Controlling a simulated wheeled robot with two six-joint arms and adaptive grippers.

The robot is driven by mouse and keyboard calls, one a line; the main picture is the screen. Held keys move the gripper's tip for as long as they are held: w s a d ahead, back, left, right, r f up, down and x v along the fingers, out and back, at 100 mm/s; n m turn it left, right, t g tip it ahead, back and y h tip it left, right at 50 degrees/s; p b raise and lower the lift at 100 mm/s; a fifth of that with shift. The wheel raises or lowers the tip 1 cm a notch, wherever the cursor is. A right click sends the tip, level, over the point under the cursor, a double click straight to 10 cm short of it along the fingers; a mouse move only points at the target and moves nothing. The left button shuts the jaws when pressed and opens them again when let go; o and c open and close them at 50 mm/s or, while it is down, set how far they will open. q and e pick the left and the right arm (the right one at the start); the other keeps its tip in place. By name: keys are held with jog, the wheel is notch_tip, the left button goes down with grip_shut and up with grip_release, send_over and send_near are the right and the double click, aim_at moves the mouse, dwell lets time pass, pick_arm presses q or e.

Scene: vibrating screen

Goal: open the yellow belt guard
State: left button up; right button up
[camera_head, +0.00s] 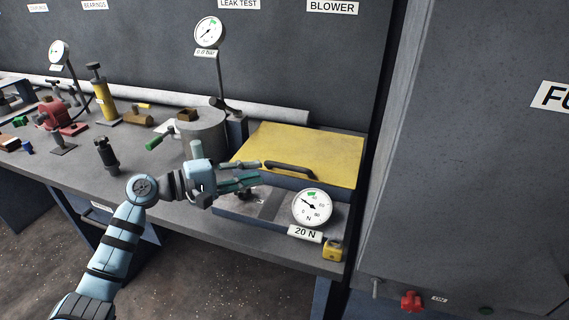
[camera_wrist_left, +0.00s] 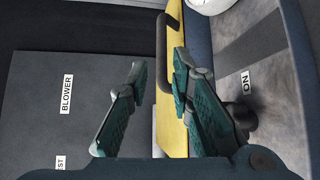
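The yellow belt guard (camera_head: 308,148) is a flat yellow lid on a grey-blue box at the right end of the bench, and it lies closed. Its dark bar handle (camera_head: 289,167) runs along the front edge. In the left wrist view the yellow guard (camera_wrist_left: 172,88) is seen edge-on with the dark handle (camera_wrist_left: 162,50) ahead of the fingers. My left gripper (camera_head: 257,172) is open, just left of the handle, with its fingers pointing toward it. In the wrist view the fingers (camera_wrist_left: 158,80) are spread, with nothing held between them. My right gripper is not in view.
A round gauge (camera_head: 311,207) with a "20 N" label stands before the guard, near a small yellow block (camera_head: 333,250). A dark knob (camera_head: 245,194) sits below the left fingers. A grey cylinder (camera_head: 205,130) stands to the left. A tall grey cabinet (camera_head: 470,150) rises at right.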

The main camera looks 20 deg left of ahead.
aim_at(282, 168)
pick_arm(q)
jog(key=x, duration=0.8)
jog(key=shift+w+f, duration=0.2)
jog(key=shift+w+d, duration=0.25)
jog(key=shift+d, duration=0.25)
grip_shut()
